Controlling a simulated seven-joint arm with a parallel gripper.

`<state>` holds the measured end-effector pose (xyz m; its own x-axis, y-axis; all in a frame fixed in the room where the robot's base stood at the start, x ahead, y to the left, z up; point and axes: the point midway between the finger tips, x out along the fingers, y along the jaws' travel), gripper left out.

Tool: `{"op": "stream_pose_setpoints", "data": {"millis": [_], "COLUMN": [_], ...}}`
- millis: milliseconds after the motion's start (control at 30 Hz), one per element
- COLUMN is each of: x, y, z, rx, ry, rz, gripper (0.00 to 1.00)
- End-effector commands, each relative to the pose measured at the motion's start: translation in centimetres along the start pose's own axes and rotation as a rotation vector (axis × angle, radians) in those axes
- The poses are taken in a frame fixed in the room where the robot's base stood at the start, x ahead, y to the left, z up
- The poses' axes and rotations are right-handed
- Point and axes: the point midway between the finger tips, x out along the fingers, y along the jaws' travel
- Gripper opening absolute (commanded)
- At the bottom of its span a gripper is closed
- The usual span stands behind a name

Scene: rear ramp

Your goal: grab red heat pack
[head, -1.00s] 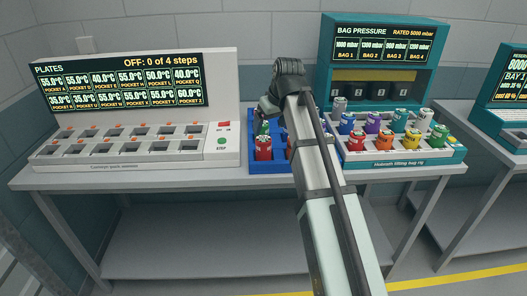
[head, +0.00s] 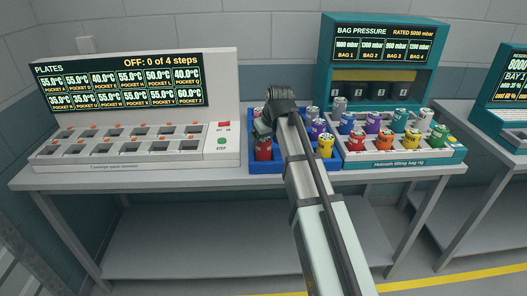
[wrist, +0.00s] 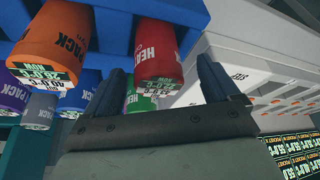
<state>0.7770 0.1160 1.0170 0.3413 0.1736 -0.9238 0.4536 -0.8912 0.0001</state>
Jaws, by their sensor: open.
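My gripper (wrist: 160,85) is open and empty. The fingers look close to the pack, but I cannot tell whether they touch it.
An orange pack (wrist: 55,40) and a green pack (wrist: 140,100) are close by in the wrist view. A yellow pack (head: 325,146) stands front right in the tray. The plates console (head: 130,150) is left; the bag rig (head: 400,158) is right.

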Motion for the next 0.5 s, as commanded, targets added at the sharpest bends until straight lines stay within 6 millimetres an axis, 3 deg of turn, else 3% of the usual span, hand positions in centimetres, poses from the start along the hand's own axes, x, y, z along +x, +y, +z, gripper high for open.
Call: {"op": "stream_pose_setpoints", "data": {"millis": [300, 500], "x": [3.7, 4.1], "y": [0.3, 0.3], "z": [-0.5, -0.5], "rx": [0.000, 0.000], "ry": [-0.001, 0.001], "rz": [0.000, 0.001], "gripper": [0.89, 0.89]}}
